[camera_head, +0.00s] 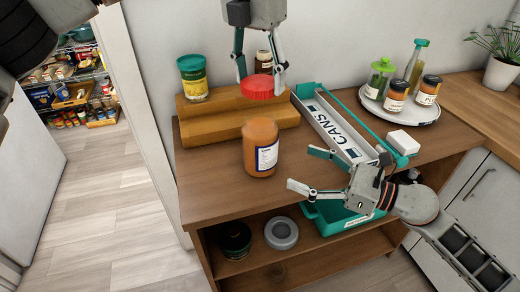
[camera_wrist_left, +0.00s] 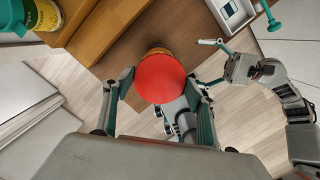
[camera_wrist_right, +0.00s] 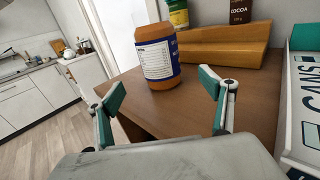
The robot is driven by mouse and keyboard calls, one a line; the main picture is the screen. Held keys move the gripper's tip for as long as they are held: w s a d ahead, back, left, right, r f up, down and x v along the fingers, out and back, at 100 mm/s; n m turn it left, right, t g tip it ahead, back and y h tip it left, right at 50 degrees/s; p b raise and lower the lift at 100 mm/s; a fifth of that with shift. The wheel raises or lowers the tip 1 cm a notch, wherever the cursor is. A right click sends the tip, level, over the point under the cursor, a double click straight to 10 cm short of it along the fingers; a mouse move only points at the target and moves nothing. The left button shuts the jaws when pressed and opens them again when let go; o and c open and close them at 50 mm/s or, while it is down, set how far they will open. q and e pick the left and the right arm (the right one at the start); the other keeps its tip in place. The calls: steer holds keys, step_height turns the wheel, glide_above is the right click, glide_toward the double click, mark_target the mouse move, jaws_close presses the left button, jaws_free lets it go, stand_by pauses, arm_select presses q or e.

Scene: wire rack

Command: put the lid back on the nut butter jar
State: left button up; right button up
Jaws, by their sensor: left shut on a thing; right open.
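The nut butter jar (camera_head: 261,147) is orange-brown with a white and blue label and stands upright on the wooden shelf top. It also shows in the right wrist view (camera_wrist_right: 157,58). My left gripper (camera_head: 262,88) is shut on the red lid (camera_head: 258,87) and holds it level above and slightly behind the jar, apart from it. In the left wrist view the lid (camera_wrist_left: 160,78) covers most of the jar. My right gripper (camera_head: 302,169) is open and empty, to the right of the jar; in the right wrist view the jar stands beyond its fingers (camera_wrist_right: 166,104).
A stepped wooden riser (camera_head: 226,119) with a green-and-yellow can (camera_head: 192,78) stands behind the jar. A CANS tray (camera_head: 338,127) lies to the right, near a white block (camera_head: 403,143). A round tray (camera_head: 395,111) holds bottles and jars. The front left of the top is clear.

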arm_select(q)
steer(key=shift+s, duration=0.1)
arm_select(e)
steer(key=shift+w+a+r, duration=0.1)
steer(key=shift+w+a, duration=0.1)
steer(key=shift+a, duration=0.2)
steer(key=x, duration=1.1)
steer(key=c, duration=1.7)
arm_select(q)
glide_above(260, 116)
steer(key=shift+s+f, duration=0.15)
steer(key=shift+f, duration=2.35)
steer(key=shift+f, duration=0.1)
steer(key=shift+f, duration=0.75)
steer(key=shift+f, duration=0.6)
